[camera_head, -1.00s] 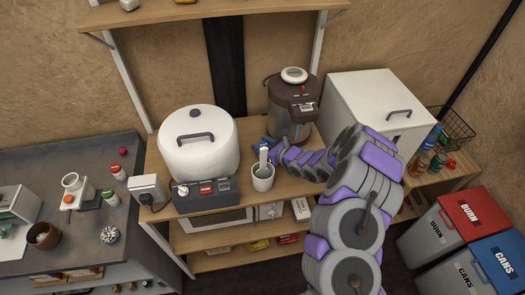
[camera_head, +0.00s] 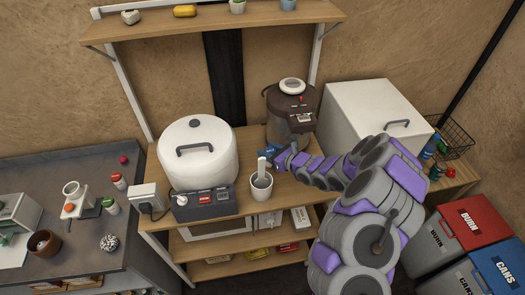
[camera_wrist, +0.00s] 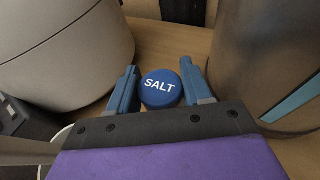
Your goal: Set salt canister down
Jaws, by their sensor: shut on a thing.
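The salt canister shows its round blue lid marked SALT (camera_wrist: 160,88) in the wrist view, between my two blue fingers. My gripper (camera_wrist: 155,90) is shut on it. In the head view my gripper (camera_head: 274,155) is over the wooden counter, just behind and right of the grey cup (camera_head: 261,186). The blue of the fingers and lid is small there and hard to separate. The canister's body is hidden below its lid, so I cannot tell whether its base touches the counter (camera_wrist: 160,45).
A large white pot (camera_head: 197,155) stands left and a dark brown dispenser (camera_head: 291,112) stands close behind right. A white box (camera_head: 370,125) is farther right. A control unit (camera_head: 204,203) sits before the pot. Free counter around the gripper is narrow.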

